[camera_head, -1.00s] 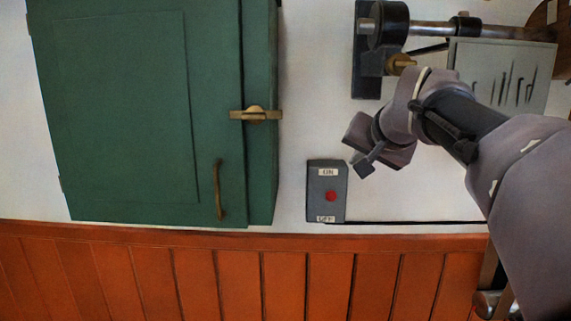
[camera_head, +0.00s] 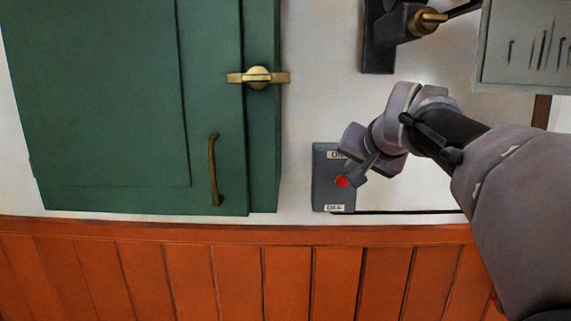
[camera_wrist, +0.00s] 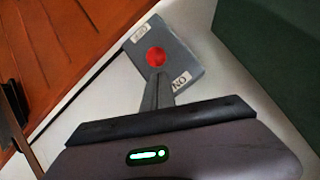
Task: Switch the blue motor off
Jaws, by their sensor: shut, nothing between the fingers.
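A grey-blue switch box (camera_head: 325,185) is fixed to the white wall right of the green cabinet. It has an ON label at the top, an OFF label at the bottom and a red knob (camera_head: 343,181) between them. The box also shows in the wrist view (camera_wrist: 185,57), turned over, with its red knob (camera_wrist: 156,57). My gripper (camera_head: 349,176) is shut and empty, its tip close to the knob and overlapping the box's upper right; the fingers point at the knob in the wrist view (camera_wrist: 157,78). I cannot tell whether they touch. No blue motor is recognisable.
A green cabinet (camera_head: 95,110) with a brass latch (camera_head: 258,77) and handle (camera_head: 214,170) stands left of the box. Orange wood panelling (camera_head: 230,270) runs below. A dark bracket (camera_head: 378,45) and a grey panel (camera_head: 525,45) are above right. White wall lies between.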

